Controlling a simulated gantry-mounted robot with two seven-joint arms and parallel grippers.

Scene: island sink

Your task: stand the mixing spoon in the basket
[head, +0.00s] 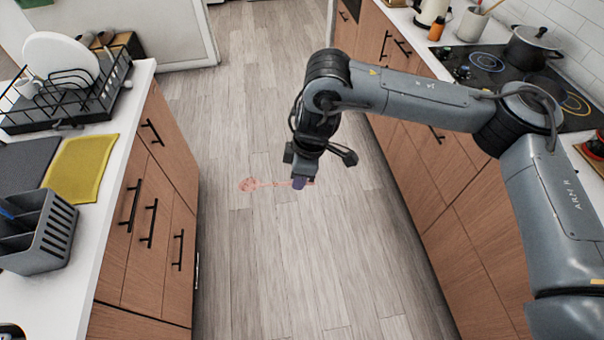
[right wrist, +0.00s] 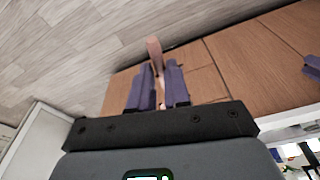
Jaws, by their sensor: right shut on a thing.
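The mixing spoon (head: 250,184) is reddish and held out level in the air above the gap between the counters, its head pointing left. My right gripper (head: 302,183) is shut on its handle end. In the right wrist view the purple fingers (right wrist: 159,85) close around the brown handle (right wrist: 154,50); the spoon's head is not clear there. The basket (head: 54,246) is a dark grey slotted utensil holder with compartments on the left counter, well left of the spoon. A blue item stands in its left part. My left gripper does not show in the head view.
A dish rack (head: 70,105) with plates, a yellow cloth (head: 80,168) and a dark mat (head: 25,165) lie behind the basket on the left counter (head: 108,190). The right counter has a stove with a black pot (head: 530,48). The floor between is clear.

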